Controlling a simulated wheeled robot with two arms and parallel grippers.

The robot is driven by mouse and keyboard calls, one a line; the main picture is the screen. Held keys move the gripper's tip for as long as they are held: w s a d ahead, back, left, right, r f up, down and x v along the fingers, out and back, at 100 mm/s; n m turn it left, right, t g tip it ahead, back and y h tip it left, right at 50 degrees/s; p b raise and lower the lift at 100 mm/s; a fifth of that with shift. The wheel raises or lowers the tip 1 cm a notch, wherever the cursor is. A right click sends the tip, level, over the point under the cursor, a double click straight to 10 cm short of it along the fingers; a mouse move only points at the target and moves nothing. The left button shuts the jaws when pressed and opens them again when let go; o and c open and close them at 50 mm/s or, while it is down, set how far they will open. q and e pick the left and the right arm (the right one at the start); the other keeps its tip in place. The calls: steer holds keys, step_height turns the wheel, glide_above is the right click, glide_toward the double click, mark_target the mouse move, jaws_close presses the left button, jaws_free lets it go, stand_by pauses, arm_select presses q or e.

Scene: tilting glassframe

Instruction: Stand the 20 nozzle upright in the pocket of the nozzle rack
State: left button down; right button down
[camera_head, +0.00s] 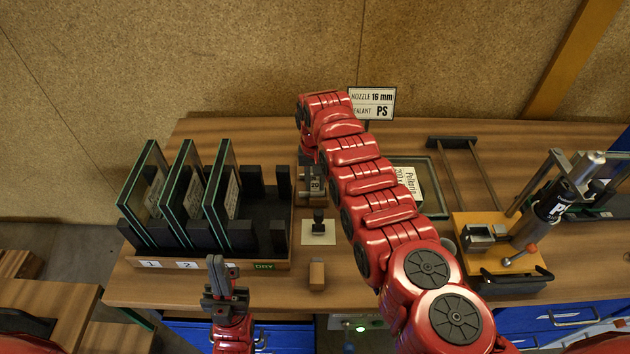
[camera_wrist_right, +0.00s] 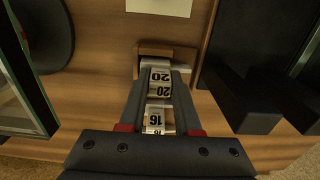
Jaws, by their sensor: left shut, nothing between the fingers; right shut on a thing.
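My right gripper (camera_wrist_right: 160,72) is shut on the 20 nozzle (camera_wrist_right: 160,77), whose white label reads 20 in the right wrist view. The nozzle rack (camera_wrist_right: 168,51) is a wooden piece just beyond and around the fingertips. In the head view, a label 20 (camera_head: 315,185) shows below the right gripper (camera_head: 308,168). Whether the nozzle is seated in a pocket is hidden. My left gripper (camera_head: 225,275) is shut and empty at the table's front edge.
A drying rack (camera_head: 210,264) with several framed glass panes stands left. A dark piece (camera_head: 319,222) on a white card (camera_head: 310,238) and a wooden block (camera_head: 317,276) lie in front of the nozzle rack. An orange fixture (camera_head: 485,258) stands right.

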steer(key=c, duration=0.5)
jaws_free()
step_height(320, 180, up, 18)
steer(key=shift+f+p, duration=0.25)
steer(key=shift+p, duration=0.6)
